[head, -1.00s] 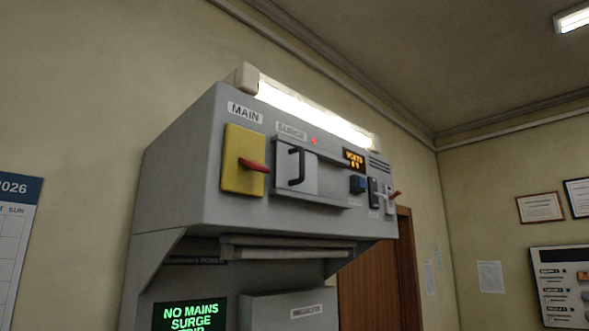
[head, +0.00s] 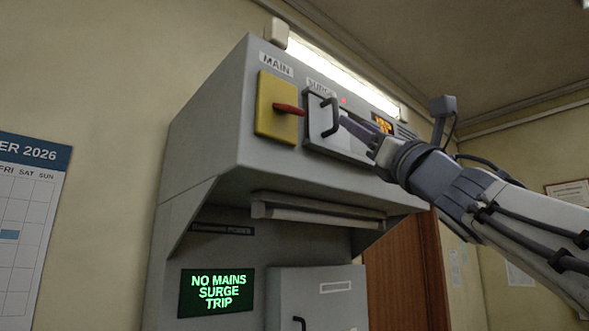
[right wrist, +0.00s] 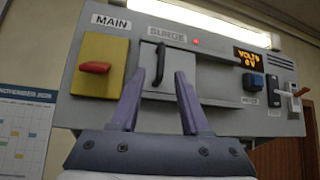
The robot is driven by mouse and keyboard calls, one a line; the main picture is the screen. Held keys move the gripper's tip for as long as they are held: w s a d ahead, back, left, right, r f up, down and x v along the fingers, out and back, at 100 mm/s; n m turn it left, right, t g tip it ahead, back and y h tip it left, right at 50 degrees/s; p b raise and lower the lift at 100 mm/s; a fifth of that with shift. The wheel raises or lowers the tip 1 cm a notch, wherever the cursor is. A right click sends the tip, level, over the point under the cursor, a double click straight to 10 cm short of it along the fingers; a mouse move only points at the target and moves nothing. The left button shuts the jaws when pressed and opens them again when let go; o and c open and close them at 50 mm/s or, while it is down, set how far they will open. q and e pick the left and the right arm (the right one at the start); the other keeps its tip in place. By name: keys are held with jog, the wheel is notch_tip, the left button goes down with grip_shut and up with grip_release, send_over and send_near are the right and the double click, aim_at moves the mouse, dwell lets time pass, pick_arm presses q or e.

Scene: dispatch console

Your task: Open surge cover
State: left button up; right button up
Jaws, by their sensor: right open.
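The surge cover (head: 318,118) is a pale square panel with a dark vertical handle (head: 331,117), under the "SURGE" label on the console's upper face. It looks shut. In the right wrist view the cover (right wrist: 150,78) and its handle (right wrist: 160,63) stand just beyond the fingers. My right gripper (head: 356,126) reaches in from the right in front of the panel. In the right wrist view the gripper (right wrist: 157,85) is open and empty, its two purple fingers apart below the handle. I cannot tell that either finger touches it. My left gripper is not in view.
A yellow plate with a red lever (head: 288,109) under "MAIN" sits left of the cover. An amber volts display (right wrist: 252,58), a blue switch (right wrist: 251,83) and a red-tipped lever (right wrist: 301,92) are to the right. A green-lettered screen (head: 217,292) reads "NO MAINS SURGE TRIP".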

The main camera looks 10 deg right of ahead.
aim_at(336, 111)
jog(key=p+x, duration=0.6)
jog(key=x, duration=0.2)
jog(key=shift+w+r, duration=0.1)
jog(key=shift+r, duration=0.3)
jog(key=shift+w+r+p, duration=0.25)
jog(key=shift+w+p, duration=0.1)
jog(key=shift+a, duration=0.1)
grip_shut()
dwell(0.6)
